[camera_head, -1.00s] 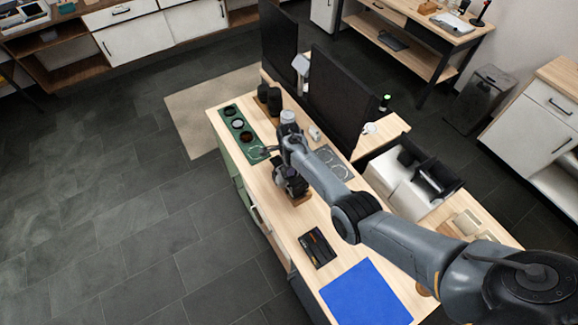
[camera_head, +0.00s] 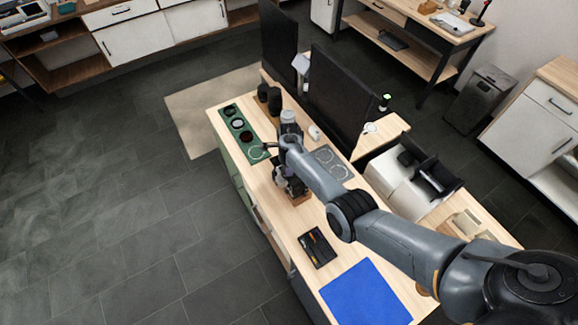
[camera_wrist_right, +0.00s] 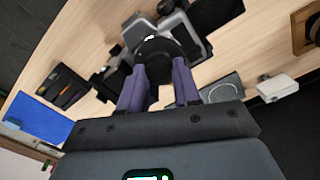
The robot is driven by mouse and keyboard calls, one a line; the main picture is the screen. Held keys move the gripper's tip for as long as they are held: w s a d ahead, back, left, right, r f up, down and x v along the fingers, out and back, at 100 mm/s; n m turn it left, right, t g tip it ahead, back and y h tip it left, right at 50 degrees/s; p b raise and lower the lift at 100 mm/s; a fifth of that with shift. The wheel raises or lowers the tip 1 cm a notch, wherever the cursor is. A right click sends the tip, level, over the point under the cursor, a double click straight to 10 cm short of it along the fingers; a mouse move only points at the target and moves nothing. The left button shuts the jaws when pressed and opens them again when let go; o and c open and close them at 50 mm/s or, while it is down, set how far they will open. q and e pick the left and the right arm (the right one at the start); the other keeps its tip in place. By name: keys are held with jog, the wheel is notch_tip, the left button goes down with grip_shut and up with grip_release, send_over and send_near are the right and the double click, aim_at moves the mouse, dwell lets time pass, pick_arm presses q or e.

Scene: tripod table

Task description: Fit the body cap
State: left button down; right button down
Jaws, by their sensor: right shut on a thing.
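The camera body (camera_head: 292,186), dark and partly hidden by my right arm, sits on a small wooden stand on the bench. It also shows in the right wrist view (camera_wrist_right: 184,30), just beyond my fingertips. My right gripper (camera_wrist_right: 160,78) is shut on a black round cap (camera_wrist_right: 157,58), held at the front of the camera body. Whether the cap is seated or only close to it I cannot tell. In the head view my right gripper (camera_head: 281,172) is small and dark beside the camera body. My left gripper is not in view.
A green tray (camera_head: 228,107) with round recesses lies at the far left of the bench. Black cylinders (camera_head: 269,98) stand behind it. A grey mat with circles (camera_head: 333,162) lies right of the camera. A black tool tray (camera_head: 317,248) and blue mat (camera_head: 365,293) lie nearer.

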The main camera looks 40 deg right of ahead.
jog(key=shift+f, duration=0.2)
jog(key=shift+m, duration=1.4)
jog(key=shift+b, duration=0.3)
jog(key=shift+m, duration=0.5)
jog(key=c, duration=1.2)
grip_release()
jog(key=shift+m, duration=0.3)
jog(key=shift+c, duration=0.2)
jog(key=o, duration=0.5)
jog(key=shift+r, duration=0.1)
jog(key=shift+o, duration=0.6)
jog(key=shift+o, duration=0.7)
